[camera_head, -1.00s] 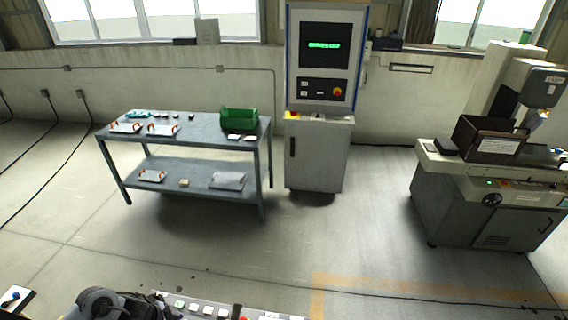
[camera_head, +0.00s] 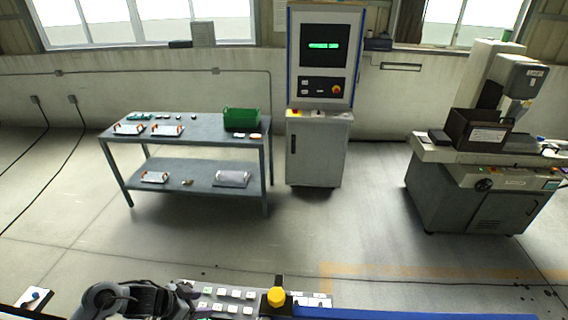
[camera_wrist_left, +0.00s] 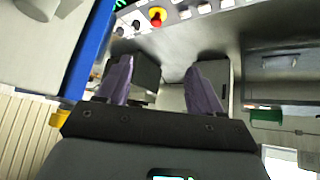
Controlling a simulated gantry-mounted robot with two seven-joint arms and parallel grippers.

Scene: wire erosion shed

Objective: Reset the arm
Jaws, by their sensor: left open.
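My left arm comes in at the bottom left of the head view, with its dark left gripper (camera_head: 188,292) low beside a panel of white keys. In the left wrist view the two purple-faced fingers of the left gripper (camera_wrist_left: 162,70) stand wide apart. Nothing is between them; the gripper is open and empty. My right gripper is in neither view.
The key panel (camera_head: 236,297) and a yellow knob (camera_head: 276,297) lie close to the gripper. The wrist view shows a red button (camera_wrist_left: 156,15). Beyond are a grey bench (camera_head: 195,127), control cabinet (camera_head: 316,150) and machine (camera_head: 470,195). Floor between is open.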

